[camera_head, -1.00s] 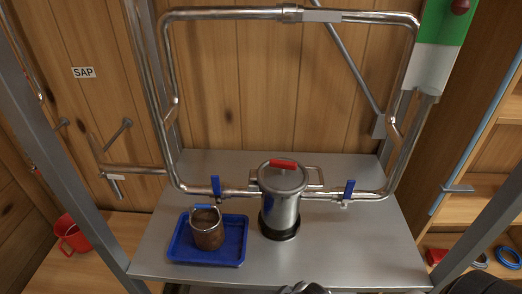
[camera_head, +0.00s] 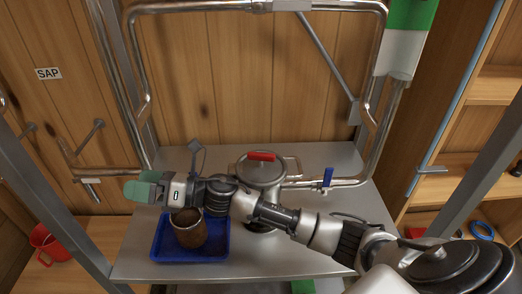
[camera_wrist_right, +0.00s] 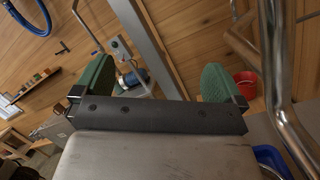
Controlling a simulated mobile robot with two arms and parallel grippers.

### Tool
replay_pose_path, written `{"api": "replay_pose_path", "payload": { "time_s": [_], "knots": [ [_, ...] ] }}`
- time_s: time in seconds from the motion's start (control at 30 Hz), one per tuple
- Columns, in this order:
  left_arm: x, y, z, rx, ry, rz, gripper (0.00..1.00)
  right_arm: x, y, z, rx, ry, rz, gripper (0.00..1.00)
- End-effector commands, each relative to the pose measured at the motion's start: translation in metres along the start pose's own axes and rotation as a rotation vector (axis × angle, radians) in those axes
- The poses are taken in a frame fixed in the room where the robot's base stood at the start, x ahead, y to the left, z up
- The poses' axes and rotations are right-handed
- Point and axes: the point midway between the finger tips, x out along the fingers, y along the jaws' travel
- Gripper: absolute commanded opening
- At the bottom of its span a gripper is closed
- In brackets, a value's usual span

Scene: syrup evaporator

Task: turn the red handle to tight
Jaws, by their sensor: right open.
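The red handle (camera_head: 261,156) lies on top of the steel canister (camera_head: 259,172), which is set in the pipe loop. The handle runs roughly left to right in the head view. My right arm crosses in front of the canister and hides most of its body. My right gripper (camera_head: 145,188) is left of the canister, apart from the red handle, above the blue tray's left side. In the right wrist view its two green fingers (camera_wrist_right: 157,82) are spread wide with nothing between them. The red handle is not visible there. My left gripper is not in view.
A brown cup (camera_head: 189,234) stands in a blue tray (camera_head: 165,256) below my right gripper. A blue valve handle (camera_head: 327,177) is on the pipe right of the canister. Metal posts flank the steel table (camera_head: 135,262).

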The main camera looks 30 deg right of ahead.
Motion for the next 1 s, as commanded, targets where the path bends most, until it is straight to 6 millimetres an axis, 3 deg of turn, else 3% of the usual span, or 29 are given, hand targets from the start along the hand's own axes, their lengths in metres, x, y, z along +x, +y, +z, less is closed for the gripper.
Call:
{"api": "replay_pose_path", "payload": {
  "time_s": [0.07,0.17,0.27,0.4,0.6,0.7,0.83,1.0],
  "knots": [
    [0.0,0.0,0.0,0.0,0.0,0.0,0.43,0.005,0.0,0.006,-0.282,0.176,0.128,1.0],
    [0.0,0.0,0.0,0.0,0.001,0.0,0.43,-0.006,-0.01,0.01,-0.6,0.411,0.292,1.0],
    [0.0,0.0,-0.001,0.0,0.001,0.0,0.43,-0.032,-0.029,0.024,-0.86,0.656,0.446,1.0],
    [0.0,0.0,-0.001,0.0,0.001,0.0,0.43,-0.092,-0.06,0.07,-1.104,1.018,0.65,1.0],
    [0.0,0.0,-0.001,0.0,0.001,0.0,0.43,-0.186,-0.073,0.159,-1.16,1.428,0.877,1.0],
    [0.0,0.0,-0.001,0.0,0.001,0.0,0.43,-0.216,-0.067,0.189,-1.127,1.53,0.941,1.0],
    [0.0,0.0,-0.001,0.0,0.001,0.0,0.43,-0.234,-0.063,0.204,-1.093,1.581,0.981,1.0],
    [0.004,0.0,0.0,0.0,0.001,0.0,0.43,-0.239,-0.066,0.188,-1.086,1.584,0.993,1.0]
  ]
}}
